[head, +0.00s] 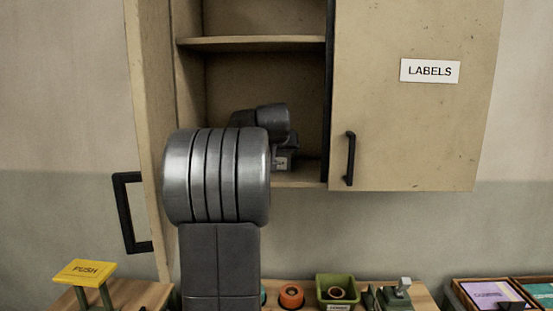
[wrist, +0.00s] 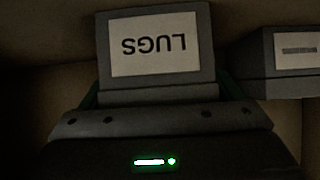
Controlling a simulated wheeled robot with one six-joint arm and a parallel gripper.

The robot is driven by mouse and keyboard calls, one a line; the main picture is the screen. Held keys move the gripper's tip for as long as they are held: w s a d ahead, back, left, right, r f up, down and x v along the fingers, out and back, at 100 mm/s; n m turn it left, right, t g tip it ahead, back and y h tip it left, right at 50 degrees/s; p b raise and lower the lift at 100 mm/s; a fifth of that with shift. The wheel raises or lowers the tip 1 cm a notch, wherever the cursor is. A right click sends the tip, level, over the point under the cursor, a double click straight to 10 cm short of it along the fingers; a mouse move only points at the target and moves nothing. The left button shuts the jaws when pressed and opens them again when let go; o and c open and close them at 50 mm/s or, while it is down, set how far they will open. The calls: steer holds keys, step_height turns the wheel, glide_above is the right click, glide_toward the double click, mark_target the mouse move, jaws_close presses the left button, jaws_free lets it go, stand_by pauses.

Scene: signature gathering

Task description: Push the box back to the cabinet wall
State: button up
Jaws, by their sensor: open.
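A grey box (wrist: 205,45) with a white label reading LUGS, upside down in the wrist view, stands inside the open cabinet (head: 265,79). My gripper (wrist: 158,98) is open right in front of this box, with dark finger edges near its two sides. I cannot tell whether it touches the box. In the head view my gripper (head: 288,143) reaches into the lower cabinet compartment, and my arm hides much of it. A small labelled box front (head: 281,163) shows below the gripper there. The gap between the box and the back wall is hidden.
A second labelled grey box (wrist: 290,75) stands at the right in the wrist view. A shelf (head: 250,43) lies above. The right cabinet door (head: 415,120) marked LABELS is shut; the left door (head: 148,110) stands open. Below are a yellow PUSH plate (head: 85,272) and a green bin (head: 336,290).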

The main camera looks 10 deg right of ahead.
steer(key=shift+w+d, duration=0.25)
steer(key=shift+w, duration=0.55)
steer(key=shift+w+d, duration=0.2)
steer(key=shift+w, duration=0.65)
steer(key=shift+w+d, duration=0.25)
steer(key=shift+w, duration=0.55)
steer(key=shift+s+a+f+b, duration=0.15)
steer(key=shift+s+b, duration=0.25)
steer(key=shift+b, duration=0.1)
steer(key=s+b, duration=0.1)
steer(key=s, duration=0.1)
steer(key=s+a+b, duration=0.1)
steer(key=s, duration=0.1)
steer(key=shift+a, duration=0.1)
steer(key=shift+s+a+b, duration=0.35)
steer(key=shift+s+b, duration=0.3)
steer(key=shift+s, duration=0.65)
steer(key=shift+s+a+b, duration=0.35)
steer(key=shift+s+b, duration=0.25)
steer(key=shift+s, duration=0.7)
steer(key=shift+s+a+b, duration=0.35)
steer(key=shift+s+b, duration=0.3)
steer(key=shift+s, duration=0.65)
steer(key=shift+w+r, duration=0.15)
steer(key=shift+r, duration=0.05)
